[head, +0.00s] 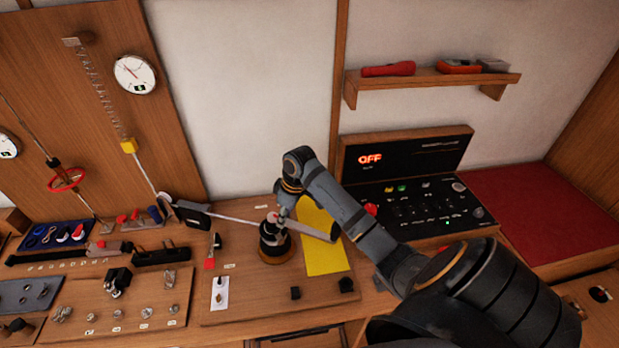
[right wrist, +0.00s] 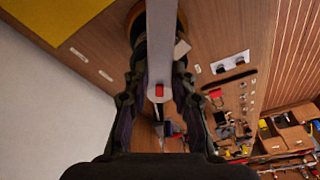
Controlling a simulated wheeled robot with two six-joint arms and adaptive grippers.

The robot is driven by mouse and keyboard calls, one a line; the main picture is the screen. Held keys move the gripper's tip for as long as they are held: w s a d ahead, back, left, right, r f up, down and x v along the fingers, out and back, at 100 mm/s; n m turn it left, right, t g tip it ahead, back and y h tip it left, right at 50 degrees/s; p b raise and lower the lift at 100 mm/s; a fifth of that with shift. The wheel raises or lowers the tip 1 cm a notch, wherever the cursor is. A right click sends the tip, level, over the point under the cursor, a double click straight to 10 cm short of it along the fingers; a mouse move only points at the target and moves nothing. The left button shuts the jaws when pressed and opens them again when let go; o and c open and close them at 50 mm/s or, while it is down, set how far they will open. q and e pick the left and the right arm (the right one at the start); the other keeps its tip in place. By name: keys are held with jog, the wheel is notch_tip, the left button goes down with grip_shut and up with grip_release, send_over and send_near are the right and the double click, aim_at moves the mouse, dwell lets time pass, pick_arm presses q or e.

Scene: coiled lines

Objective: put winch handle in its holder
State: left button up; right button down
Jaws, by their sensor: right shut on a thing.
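The winch handle (head: 318,231) is a grey metal bar. My right gripper (head: 280,214) is shut on it near its left end, above the yellow sheet and the dark winch drum (head: 275,246). In the right wrist view, its rounded end with a red mark (right wrist: 159,89) lies between the fingertips of the right gripper (right wrist: 160,95), and the bar runs away over the winch drum. Whether it touches the drum is hidden. A black angled block (head: 190,215) with a slim silver rod stands to the left; I cannot tell whether it is the holder. My left gripper is out of view.
A yellow sheet (head: 325,258) lies right of the drum. A black switch panel (head: 420,205) and a shelf (head: 430,79) stand to the right. Small fittings and a blue tray (head: 55,235) crowd the bench at left. The front middle of the board is mostly free.

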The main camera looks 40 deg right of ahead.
jog(key=shift+r+p, duration=0.4)
jog(key=shift+r, duration=0.1)
jog(key=shift+w+v, duration=0.2)
jog(key=shift+v, duration=1.9)
